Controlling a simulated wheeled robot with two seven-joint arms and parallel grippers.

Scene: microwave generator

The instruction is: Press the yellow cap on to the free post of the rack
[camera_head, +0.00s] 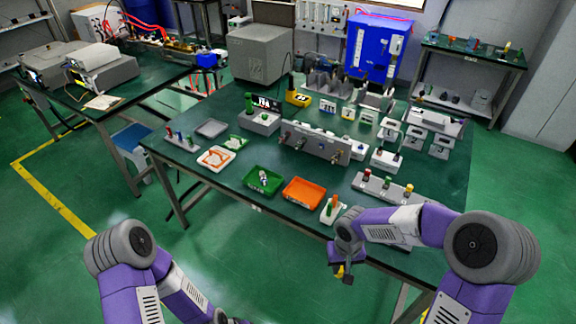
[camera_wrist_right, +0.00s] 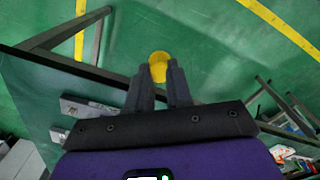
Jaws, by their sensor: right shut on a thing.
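The yellow cap (camera_wrist_right: 158,66) is between the fingertips of my right gripper (camera_wrist_right: 156,78), which is shut on it. In the head view the right gripper (camera_head: 343,276) hangs in front of the table's near edge, with a bit of the yellow cap (camera_head: 340,271) at its tip. A light grey rack (camera_head: 383,190) stands near the table's front right, beyond the gripper and apart from it. It carries red, green and yellow-topped posts; which post is free is too small to tell. My left arm shows at the bottom left, but its gripper is out of view.
Close to the rack are a white block with orange and green pieces (camera_head: 329,213), an orange tray (camera_head: 304,194) and a green tray (camera_head: 255,188). A grey panel with fittings (camera_head: 315,146) stands behind. Open floor lies in front of the table.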

